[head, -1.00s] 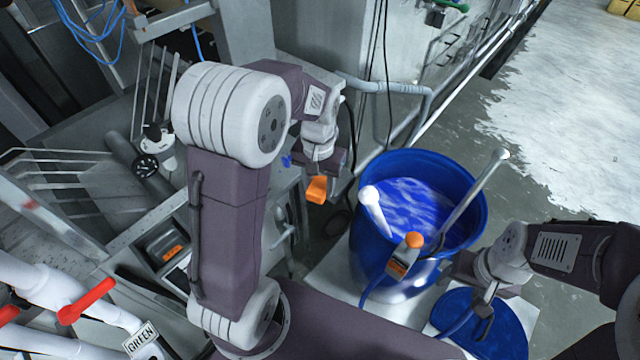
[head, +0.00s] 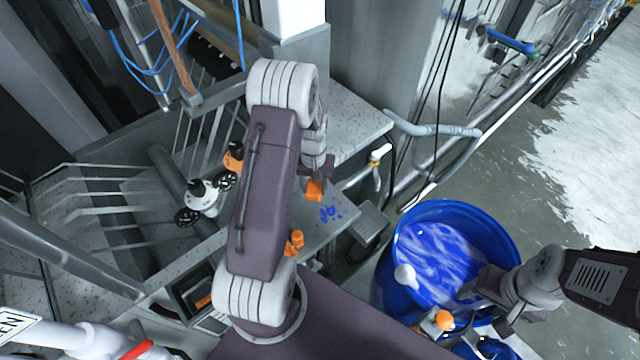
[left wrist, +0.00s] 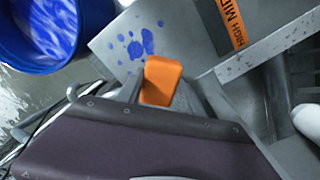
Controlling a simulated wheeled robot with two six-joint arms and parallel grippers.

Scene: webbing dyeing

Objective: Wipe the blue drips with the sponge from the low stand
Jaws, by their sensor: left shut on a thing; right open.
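Blue drips (head: 328,213) spot the grey metal surface (head: 316,240); the left wrist view shows them as several separate blue spots (left wrist: 136,48). An orange sponge (head: 315,190) is held in my left gripper (head: 318,174), which is shut on it just above and beside the drips. The sponge also shows in the left wrist view (left wrist: 161,82), close to the drips. The left fingers are mostly hidden behind the wrist. My right gripper (head: 492,312) is open near the front of the blue barrel. I cannot make out the low stand for sure.
A blue barrel (head: 508,225) of swirling blue liquid stands at right, with a white-ended rod (head: 405,276) at it. A small orange object (head: 295,241) sits at the surface's near left edge. Railings and a roller machine lie left; open floor lies right.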

